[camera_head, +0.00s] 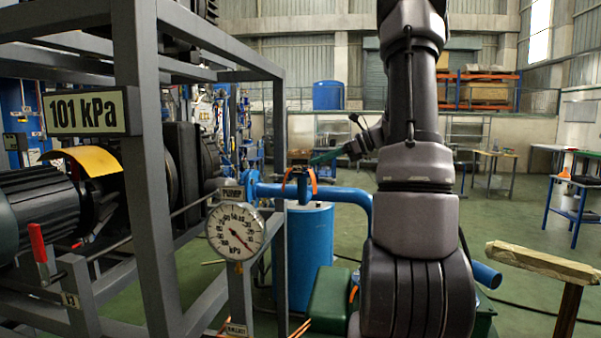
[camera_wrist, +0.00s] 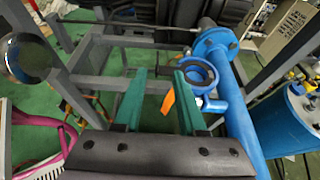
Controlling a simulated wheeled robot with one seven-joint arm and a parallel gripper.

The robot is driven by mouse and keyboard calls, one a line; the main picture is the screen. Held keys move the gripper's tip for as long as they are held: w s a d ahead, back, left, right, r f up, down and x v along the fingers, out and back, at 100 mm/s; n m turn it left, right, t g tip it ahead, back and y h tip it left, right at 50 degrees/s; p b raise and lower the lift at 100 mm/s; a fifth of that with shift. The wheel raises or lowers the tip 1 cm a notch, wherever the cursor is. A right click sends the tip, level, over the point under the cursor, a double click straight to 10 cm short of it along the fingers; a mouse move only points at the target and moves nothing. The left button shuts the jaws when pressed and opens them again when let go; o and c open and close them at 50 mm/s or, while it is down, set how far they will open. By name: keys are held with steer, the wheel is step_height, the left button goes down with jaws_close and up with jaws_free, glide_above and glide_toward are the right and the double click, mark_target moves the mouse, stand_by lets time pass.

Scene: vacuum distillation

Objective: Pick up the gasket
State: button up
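I cannot identify the gasket for certain. A flat orange piece (camera_wrist: 168,102) shows between my fingers in the wrist view, nearer the right one; it may be part of the gasket. In the head view an orange curved piece (camera_head: 313,182) shows at the blue pipe above the blue tank. My gripper (camera_wrist: 160,78) has two green fingers, spread apart with a clear gap. An upright blue ring flange (camera_wrist: 198,73) shows just beyond the right finger.
The blue pipe (camera_head: 345,196) runs across above the blue tank (camera_head: 303,250). A grey frame (camera_head: 150,160) with a pressure gauge (camera_head: 236,231) stands left. In the wrist view, a blue pipe (camera_wrist: 240,115) passes close right of my fingers. A wooden-topped stand (camera_head: 545,262) is at right.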

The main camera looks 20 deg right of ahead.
mark_target(299, 168)
steer(key=x, duration=0.7)
steer(key=shift+a+f, duration=0.15)
steer(key=shift+a, duration=0.1)
jaws_close()
